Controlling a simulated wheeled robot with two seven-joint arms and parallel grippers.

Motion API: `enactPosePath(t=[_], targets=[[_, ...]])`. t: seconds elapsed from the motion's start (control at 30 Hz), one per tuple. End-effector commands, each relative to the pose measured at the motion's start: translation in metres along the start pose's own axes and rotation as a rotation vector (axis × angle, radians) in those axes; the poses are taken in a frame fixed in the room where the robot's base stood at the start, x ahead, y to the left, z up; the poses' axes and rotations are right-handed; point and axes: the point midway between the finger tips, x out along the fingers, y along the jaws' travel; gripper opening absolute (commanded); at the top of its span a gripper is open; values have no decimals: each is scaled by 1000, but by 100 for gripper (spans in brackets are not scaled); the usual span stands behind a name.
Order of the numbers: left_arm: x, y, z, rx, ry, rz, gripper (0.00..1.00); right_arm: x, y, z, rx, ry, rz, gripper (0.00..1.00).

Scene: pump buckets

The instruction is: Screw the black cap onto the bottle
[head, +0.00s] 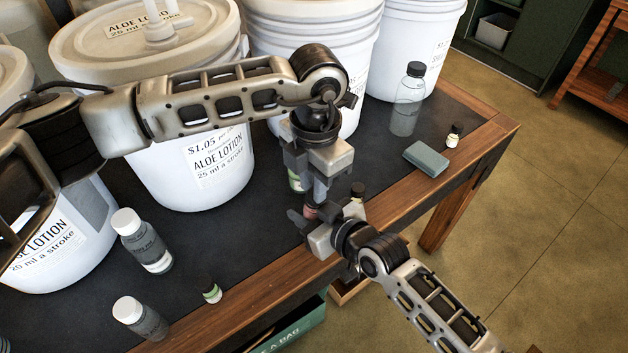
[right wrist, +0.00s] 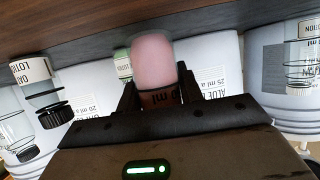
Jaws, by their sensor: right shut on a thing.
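My right gripper (head: 308,222) comes in from the lower right and is shut on a pink bottle (head: 311,212), just above the table's front edge. In the right wrist view the pink bottle (right wrist: 153,62) stands out between the fingers, with a dark-lettered band near them. My left gripper (head: 318,180) points down directly above the right one, very close to it. Whether its fingers are open or shut, and whether they hold a black cap, I cannot tell. I cannot make out a loose black cap.
White lotion buckets (head: 190,150) stand along the back of the dark-topped table (head: 270,245). A clear black-capped bottle (head: 407,105), a grey-green block (head: 426,158) and a small bottle (head: 454,136) stand right.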

Motion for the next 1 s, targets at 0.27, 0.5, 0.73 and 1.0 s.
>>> enactPosePath(t=[0.27, 0.5, 0.73, 1.0], targets=[[1, -6, 2, 11, -7, -12, 15, 1, -2, 0, -1, -2, -4, 0], [3, -5, 2, 9, -8, -10, 15, 1, -3, -2, -2, 3, -5, 0], [-5, -4, 2, 8, -9, -9, 15, 1, -3, -4, -2, 7, -5, 0], [-36, -3, 1, 6, -8, -5, 15, 0, -2, -1, -1, 1, -4, 0]])
